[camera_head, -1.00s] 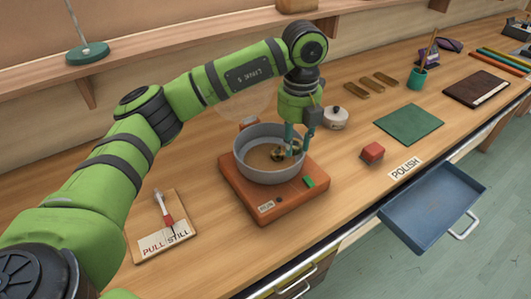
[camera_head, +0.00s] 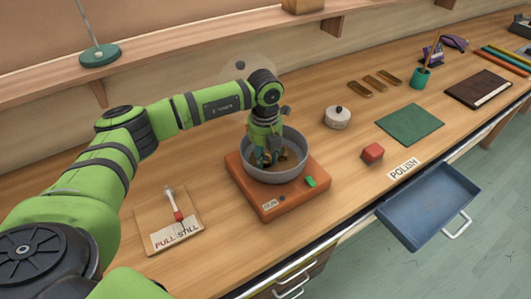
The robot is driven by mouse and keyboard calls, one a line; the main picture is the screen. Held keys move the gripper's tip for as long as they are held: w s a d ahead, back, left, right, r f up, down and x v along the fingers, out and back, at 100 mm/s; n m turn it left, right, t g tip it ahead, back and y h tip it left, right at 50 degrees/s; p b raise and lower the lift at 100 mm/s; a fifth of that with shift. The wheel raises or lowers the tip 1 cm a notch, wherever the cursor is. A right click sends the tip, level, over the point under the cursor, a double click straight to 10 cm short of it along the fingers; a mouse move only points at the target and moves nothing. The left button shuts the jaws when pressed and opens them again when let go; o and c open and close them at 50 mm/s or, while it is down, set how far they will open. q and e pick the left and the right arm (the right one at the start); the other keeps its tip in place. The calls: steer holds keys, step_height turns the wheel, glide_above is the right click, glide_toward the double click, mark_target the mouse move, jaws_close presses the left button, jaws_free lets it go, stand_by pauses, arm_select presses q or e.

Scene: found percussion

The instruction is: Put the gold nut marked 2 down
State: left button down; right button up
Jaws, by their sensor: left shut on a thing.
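My left gripper (camera_head: 268,162) reaches down from above into a grey round bowl (camera_head: 303,150). Its teal fingers are low inside the bowl, left of the bowl's middle, and shut on a small gold thing, apparently the gold nut. The nut is mostly hidden by the fingers, and no number can be read. I cannot tell whether it touches the bowl's floor. The bowl sits on an orange-brown base (camera_head: 276,207) with a green button (camera_head: 310,182) at its right. My right gripper is not in view.
A board with a red-handled lever (camera_head: 177,212) lies left of the base. To the right are a lidded pot (camera_head: 337,118), a red block (camera_head: 372,153), a green mat (camera_head: 410,124) and an open blue drawer (camera_head: 428,205). The wood between the base and the red block is clear.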

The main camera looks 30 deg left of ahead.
mark_target(266, 158)
arm_select(q)
steer(key=shift+f, duration=0.1)
steer(key=shift+f, duration=0.15)
steer(key=c, duration=0.9)
jaws_free()
steer(key=shift+r, duration=0.45)
steer(key=shift+s+r+b, duration=0.1)
steer(key=shift+r+b, duration=1.95)
steer(key=shift+r, duration=3.8)
